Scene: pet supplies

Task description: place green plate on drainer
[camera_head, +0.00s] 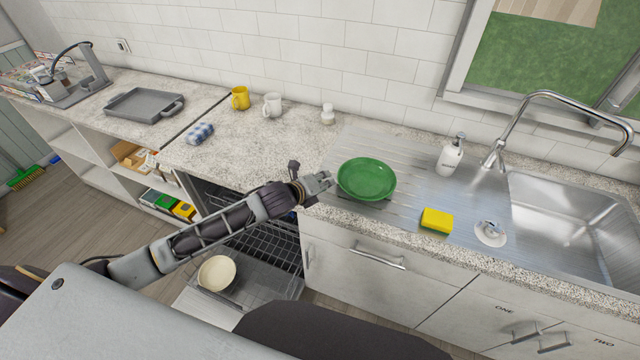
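The green plate (367,178) is a round, shallow dish, face up over the ribbed steel drainer (400,150) left of the sink. A dark shadow shows under its front edge; I cannot tell whether it rests on the drainer or sits just above it. My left gripper (330,180) is at the plate's left rim, its fingertips at or very near the edge. At this size I cannot tell whether the fingers are shut on the rim. My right gripper is not in view.
The sink (570,215) has a tall tap (545,100). Mugs (272,104) stand behind. An open dishwasher rack (265,255) holding a cream bowl (216,273) is below.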

